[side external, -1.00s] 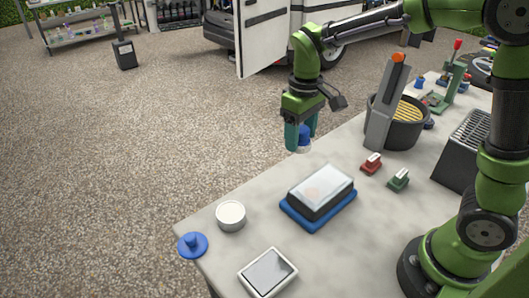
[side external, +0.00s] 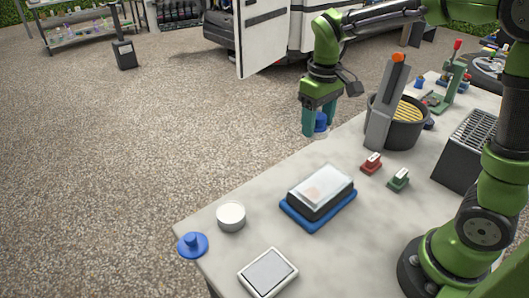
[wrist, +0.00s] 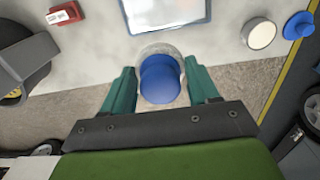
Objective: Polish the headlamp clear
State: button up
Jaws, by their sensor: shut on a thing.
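The headlamp (side external: 320,188) is a clear-topped block with a dark body and a hazy, faintly pinkish patch on its lens. It sits on a blue base (side external: 318,217) on the table, and its lens shows at the top of the wrist view (wrist: 165,12). My gripper (wrist: 160,88) is shut on a blue-knobbed polishing pad (wrist: 160,80) with a pale, see-through-looking disc. In the side view my gripper (side external: 318,126) hangs near the table's far edge, beyond the headlamp and apart from it. The pad's underside is hidden.
A white round tin (side external: 231,213), a second blue knobbed pad (side external: 192,244) and a grey-screened tablet (side external: 268,271) lie at the front left. Red (side external: 371,163) and green (side external: 398,178) blocks and a black bucket (side external: 402,132) with a grey upright stand right.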

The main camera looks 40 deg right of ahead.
jog(key=shift+d+r, duration=0.1)
jog(key=shift+d, duration=0.05)
jog(key=shift+s+d+f, duration=0.75)
jog(key=shift+s+f, duration=0.1)
jog(key=shift+f, duration=0.75)
jog(key=shift+s+d+f, duration=0.75)
jog(key=shift+s+f, duration=0.1)
jog(key=shift+f, duration=0.8)
jog(key=shift+s+d+f, duration=0.75)
jog(key=shift+s+f, duration=0.1)
jog(key=shift+f, duration=0.75)
jog(key=shift+f, duration=0.6)
